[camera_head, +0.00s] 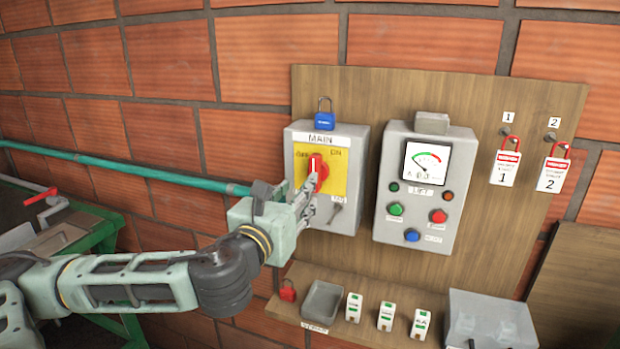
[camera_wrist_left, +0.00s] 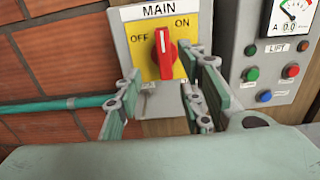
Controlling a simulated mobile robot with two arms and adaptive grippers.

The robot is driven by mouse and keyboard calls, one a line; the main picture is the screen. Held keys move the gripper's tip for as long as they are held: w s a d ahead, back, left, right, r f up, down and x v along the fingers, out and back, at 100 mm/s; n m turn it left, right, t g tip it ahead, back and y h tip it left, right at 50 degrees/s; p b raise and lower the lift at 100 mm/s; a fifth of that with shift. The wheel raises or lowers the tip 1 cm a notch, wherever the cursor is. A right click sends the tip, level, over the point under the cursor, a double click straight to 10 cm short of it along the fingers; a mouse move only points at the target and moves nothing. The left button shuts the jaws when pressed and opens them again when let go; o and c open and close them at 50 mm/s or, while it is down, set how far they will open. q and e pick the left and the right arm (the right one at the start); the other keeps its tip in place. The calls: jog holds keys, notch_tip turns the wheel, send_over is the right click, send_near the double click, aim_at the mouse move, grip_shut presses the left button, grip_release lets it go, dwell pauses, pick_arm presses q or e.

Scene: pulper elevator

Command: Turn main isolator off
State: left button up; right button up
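The main isolator is a grey box (camera_head: 347,220) labelled MAIN with a yellow plate marked OFF at left and ON at right. Its red rotary handle (camera_head: 317,168) stands about upright; in the left wrist view the red handle (camera_wrist_left: 163,54) points up, between the OFF and ON marks. My left gripper (camera_head: 311,190) is at the handle's lower side in the head view. In the left wrist view the left gripper (camera_wrist_left: 160,85) has its fingers spread apart, just below the handle on either side, with nothing between them. My right gripper is not in view.
A blue padlock (camera_head: 325,118) sits on top of the isolator. A lift control box (camera_head: 425,190) with gauge and buttons stands close to its right. A shelf below holds a tray (camera_head: 322,303) and a red padlock (camera_head: 287,291).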

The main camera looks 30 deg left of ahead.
pick_arm(q)
jog(key=p+x, duration=0.3)
jog(key=x, duration=0.5)
jog(key=shift+d, duration=0.3)
jog(key=shift+d+f, duration=0.1)
jog(key=c, duration=0.6)
grip_shut()
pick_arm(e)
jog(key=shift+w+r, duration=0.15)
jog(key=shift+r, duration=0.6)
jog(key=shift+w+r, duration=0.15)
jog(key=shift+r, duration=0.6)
